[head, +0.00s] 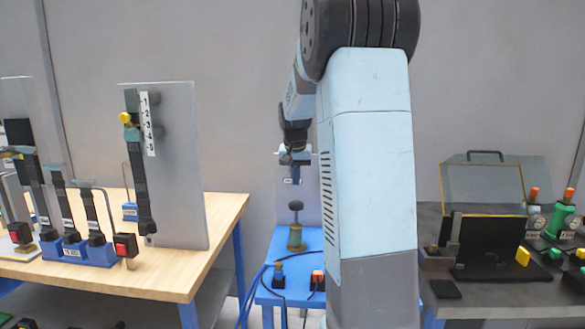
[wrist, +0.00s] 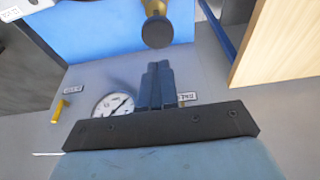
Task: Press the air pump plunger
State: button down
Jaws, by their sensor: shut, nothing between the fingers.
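The air pump stands on a blue table (head: 318,240); it has a brass body (head: 296,238) and a plunger with a round dark knob (head: 295,205), which is up. The knob also shows in the wrist view (wrist: 157,32), with part of the brass body behind it. My gripper (head: 296,182) is above the knob in the head view, pointing down, with a visible gap between them. In the wrist view its blue fingers (wrist: 158,66) are together and empty, their tips just short of the knob in the picture.
A round pressure gauge (wrist: 114,104) and a yellow lever (wrist: 59,111) show beyond the fingers. Cabled connectors (head: 279,279) sit at the table's front. A wooden bench (head: 225,212) with levers stands left; a dark bench (head: 480,293) with a lidded case stands right.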

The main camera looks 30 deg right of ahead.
aim_at(296, 202)
jog(key=x, duration=0.4)
jog(key=s+x, duration=0.1)
jog(key=x, duration=0.1)
jog(key=shift+a+f, duration=0.3)
jog(key=shift+a, duration=0.05)
